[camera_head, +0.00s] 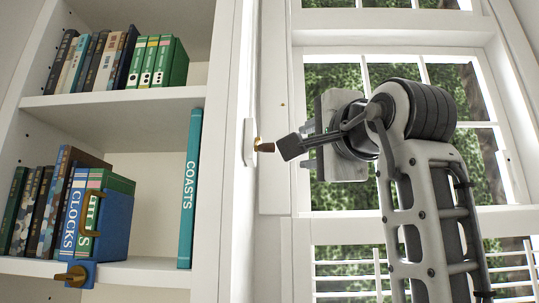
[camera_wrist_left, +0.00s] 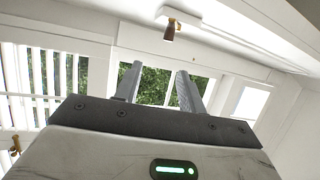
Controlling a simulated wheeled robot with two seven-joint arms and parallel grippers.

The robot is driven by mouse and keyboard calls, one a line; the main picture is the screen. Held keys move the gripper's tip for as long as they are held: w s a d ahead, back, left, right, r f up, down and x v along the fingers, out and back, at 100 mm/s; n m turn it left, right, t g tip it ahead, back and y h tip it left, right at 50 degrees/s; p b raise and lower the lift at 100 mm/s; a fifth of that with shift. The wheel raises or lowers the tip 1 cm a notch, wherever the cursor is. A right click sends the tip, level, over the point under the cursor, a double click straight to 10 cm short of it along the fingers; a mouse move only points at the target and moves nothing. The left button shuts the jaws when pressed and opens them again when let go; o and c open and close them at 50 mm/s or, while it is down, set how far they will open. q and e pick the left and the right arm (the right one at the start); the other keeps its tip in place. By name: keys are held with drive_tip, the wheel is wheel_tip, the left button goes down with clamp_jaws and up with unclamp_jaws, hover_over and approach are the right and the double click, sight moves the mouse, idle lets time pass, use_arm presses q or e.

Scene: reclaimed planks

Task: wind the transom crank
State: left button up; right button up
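The transom crank (camera_head: 262,145) is a small brass arm with a brown grip on a white plate, fixed to the white upright between the bookcase and the window. It also shows at the top of the left wrist view (camera_wrist_left: 170,28), beyond the fingers. My left gripper (camera_head: 286,148) points left in the head view, its dark fingertip close to the brown grip with a small gap. In the left wrist view the two fingers (camera_wrist_left: 158,80) are apart with nothing between them. In the head view one finger largely hides the other. My right gripper is in neither view.
A white bookcase (camera_head: 150,101) with several books stands at left. The tall window (camera_head: 330,75) is behind my arm. A brass fitting (camera_wrist_left: 15,145) shows at the wrist view's left edge.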

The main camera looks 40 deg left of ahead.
sight(271, 146)
use_arm(q)
drive_tip(key=p+x, duration=0.1)
drive_tip(key=x, duration=0.3)
drive_tip(key=s+r+p+x, duration=0.1)
drive_tip(key=p+x, duration=0.1)
drive_tip(key=x, duration=0.3)
drive_tip(key=p+x, duration=0.2)
drive_tip(key=x, duration=0.3)
drive_tip(key=shift+s+a+r, duration=0.3)
drive_tip(key=shift+r, duration=0.1)
drive_tip(key=shift+w+a, duration=0.35)
drive_tip(key=shift+a, duration=0.25)
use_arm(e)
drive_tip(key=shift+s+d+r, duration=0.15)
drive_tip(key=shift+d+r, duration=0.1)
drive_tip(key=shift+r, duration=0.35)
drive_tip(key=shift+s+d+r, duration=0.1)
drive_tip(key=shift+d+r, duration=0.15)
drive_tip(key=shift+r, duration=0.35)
use_arm(q)
clamp_jaws()
